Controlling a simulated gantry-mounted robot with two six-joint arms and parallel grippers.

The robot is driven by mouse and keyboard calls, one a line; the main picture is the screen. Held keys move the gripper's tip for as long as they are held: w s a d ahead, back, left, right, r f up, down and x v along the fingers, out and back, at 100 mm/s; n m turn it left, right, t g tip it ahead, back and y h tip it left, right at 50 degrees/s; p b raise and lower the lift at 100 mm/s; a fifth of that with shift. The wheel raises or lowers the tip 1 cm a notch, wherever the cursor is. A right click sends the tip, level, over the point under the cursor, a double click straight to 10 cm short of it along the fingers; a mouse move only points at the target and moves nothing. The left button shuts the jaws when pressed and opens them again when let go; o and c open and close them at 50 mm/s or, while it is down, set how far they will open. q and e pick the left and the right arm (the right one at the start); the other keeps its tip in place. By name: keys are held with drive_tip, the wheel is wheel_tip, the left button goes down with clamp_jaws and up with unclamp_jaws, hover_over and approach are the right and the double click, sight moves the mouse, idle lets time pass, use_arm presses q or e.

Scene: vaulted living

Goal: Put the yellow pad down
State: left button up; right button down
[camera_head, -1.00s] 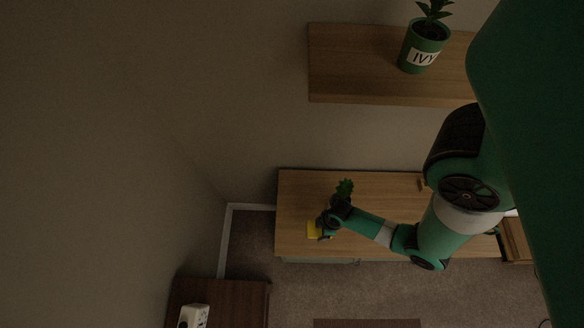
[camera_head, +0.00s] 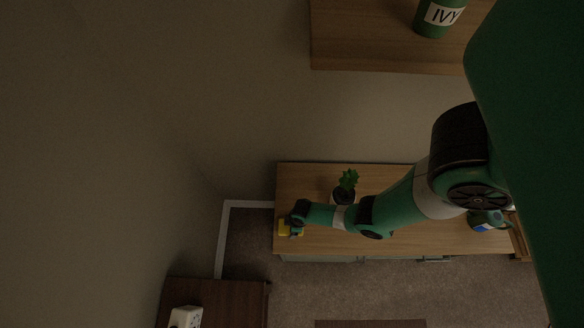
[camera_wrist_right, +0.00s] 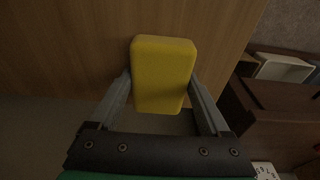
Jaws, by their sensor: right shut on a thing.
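The yellow pad (camera_head: 284,227) is at the left end of the wooden cabinet top (camera_head: 312,180) in the head view. In the right wrist view the pad (camera_wrist_right: 163,72) is a rounded yellow block between the two grey fingers. My right gripper (camera_head: 294,226) is shut on it, and the fingers press its two long sides. The wooden surface fills the upper left behind the pad. I cannot tell whether the pad touches the wood. My left gripper is not in view.
A potted plant (camera_head: 348,181) stands on the cabinet just behind my right forearm. A green and blue item (camera_head: 487,220) is at the cabinet's right. A wall shelf above holds a green IVY pot (camera_head: 436,18). A dark low table (camera_head: 228,295) with a white item (camera_head: 186,317) stands lower left.

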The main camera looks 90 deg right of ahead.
drive_tip(key=shift+f, duration=0.15)
unclamp_jaws()
wheel_tip(320, 180, up, 12)
drive_tip(key=s+p, duration=0.1)
drive_tip(key=p, duration=0.8)
drive_tip(key=shift+s+r, duration=0.2)
drive_tip(key=shift+s, duration=0.15)
